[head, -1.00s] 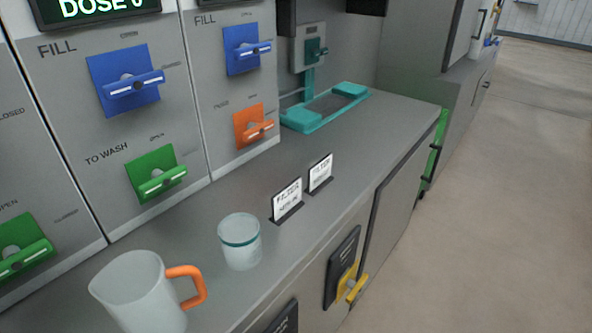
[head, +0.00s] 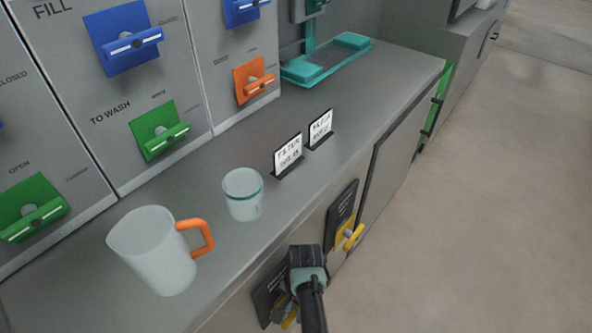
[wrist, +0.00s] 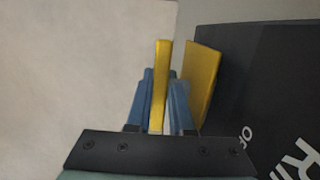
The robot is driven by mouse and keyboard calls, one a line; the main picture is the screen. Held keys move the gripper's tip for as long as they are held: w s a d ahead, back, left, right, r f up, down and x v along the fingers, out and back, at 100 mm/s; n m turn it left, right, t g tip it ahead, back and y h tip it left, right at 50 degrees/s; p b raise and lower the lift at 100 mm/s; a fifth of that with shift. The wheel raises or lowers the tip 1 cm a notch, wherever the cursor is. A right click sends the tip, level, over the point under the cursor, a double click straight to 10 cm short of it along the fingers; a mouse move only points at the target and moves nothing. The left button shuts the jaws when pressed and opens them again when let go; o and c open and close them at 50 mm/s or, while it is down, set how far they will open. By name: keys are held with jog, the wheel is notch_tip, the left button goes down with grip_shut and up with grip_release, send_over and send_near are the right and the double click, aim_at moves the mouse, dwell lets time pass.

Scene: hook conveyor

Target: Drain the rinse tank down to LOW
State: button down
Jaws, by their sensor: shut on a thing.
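My gripper (head: 286,302) is at the front face of the counter, at the lower left of two yellow valve handles. In the wrist view, its blue fingers (wrist: 160,100) are shut on the yellow handle (wrist: 161,75), which stands upright between them. A second yellow part (wrist: 202,80) of the valve shows just right of the fingers. A black plate (wrist: 270,90) lies behind, with white lettering starting "RI", cut off by the frame. In the head view, this handle (head: 291,318) is mostly hidden by my gripper. No tank level shows.
Another yellow handle (head: 354,237) on a black plate (head: 341,208) sits to the right. A mug with an orange handle (head: 155,250), a glass jar (head: 243,194) and two small signs (head: 288,155) stand on the counter (head: 365,110) above. Floor at right is clear.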

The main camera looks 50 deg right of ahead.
jog(key=shift+y, duration=0.5)
jog(key=c, duration=0.8)
grip_release()
jog(key=p+v, duration=0.4)
jog(key=v, duration=0.9)
jog(key=shift+w, duration=0.1)
